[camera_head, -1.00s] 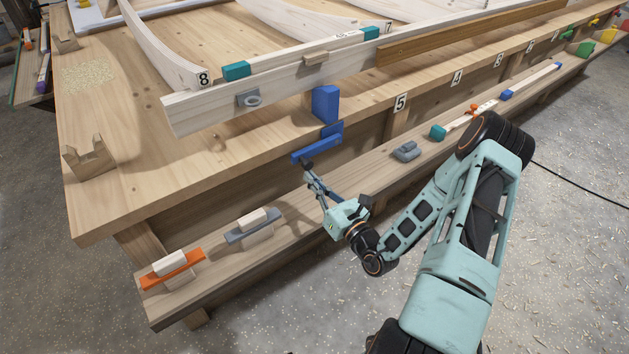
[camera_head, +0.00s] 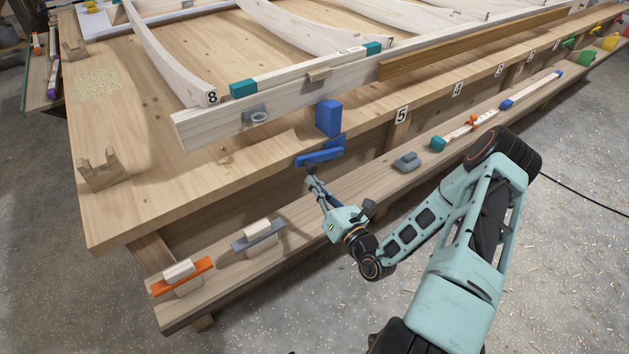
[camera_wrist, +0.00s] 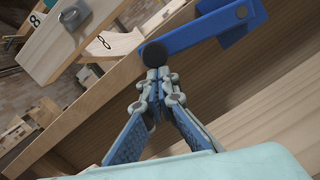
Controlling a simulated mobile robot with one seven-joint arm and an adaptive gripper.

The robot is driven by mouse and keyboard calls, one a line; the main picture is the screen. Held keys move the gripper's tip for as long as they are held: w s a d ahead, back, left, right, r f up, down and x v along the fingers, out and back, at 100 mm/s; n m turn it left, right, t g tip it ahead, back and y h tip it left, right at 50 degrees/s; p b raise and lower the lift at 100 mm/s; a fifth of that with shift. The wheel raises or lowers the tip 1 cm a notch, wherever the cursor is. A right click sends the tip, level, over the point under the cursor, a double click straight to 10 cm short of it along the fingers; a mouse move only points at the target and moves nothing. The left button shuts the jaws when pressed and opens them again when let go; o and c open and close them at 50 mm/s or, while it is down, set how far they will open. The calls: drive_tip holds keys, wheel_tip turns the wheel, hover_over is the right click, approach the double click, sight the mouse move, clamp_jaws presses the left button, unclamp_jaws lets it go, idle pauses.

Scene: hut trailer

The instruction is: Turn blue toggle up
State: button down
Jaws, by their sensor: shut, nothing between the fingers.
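The blue toggle (camera_head: 320,155) is mounted at the table's front edge, below a blue block (camera_head: 329,118). Its bar lies near level in the head view, tilted slightly up to the right. In the wrist view the toggle's blue bar (camera_wrist: 200,35) runs from a dark round knob to a pivot on a blue plate (camera_wrist: 244,30). My gripper (camera_head: 312,183) is shut and empty, with its tips just under the left end of the bar. In the wrist view the gripper tips (camera_wrist: 158,75) are right at the dark knob; whether they touch it I cannot tell.
A lower shelf (camera_head: 345,185) runs below the table edge. A white rail with a grey ring fitting (camera_head: 258,117) lies above on the table.

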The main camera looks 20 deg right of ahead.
drive_tip(key=w+d+r+m+g+h+p, duration=0.1)
drive_tip(key=w+d+r+m+p, duration=0.2)
drive_tip(key=d+r+m+p, duration=0.7)
drive_tip(key=shift+w+r+m+h+p, duration=0.35)
drive_tip(key=shift+r+m+p, duration=1.2)
drive_tip(key=shift+m+p, duration=1.4)
drive_tip(key=shift+d+n+p, duration=0.25)
drive_tip(key=shift+n+p, duration=0.2)
drive_tip(key=shift+p, duration=0.05)
drive_tip(key=shift+r, duration=0.1)
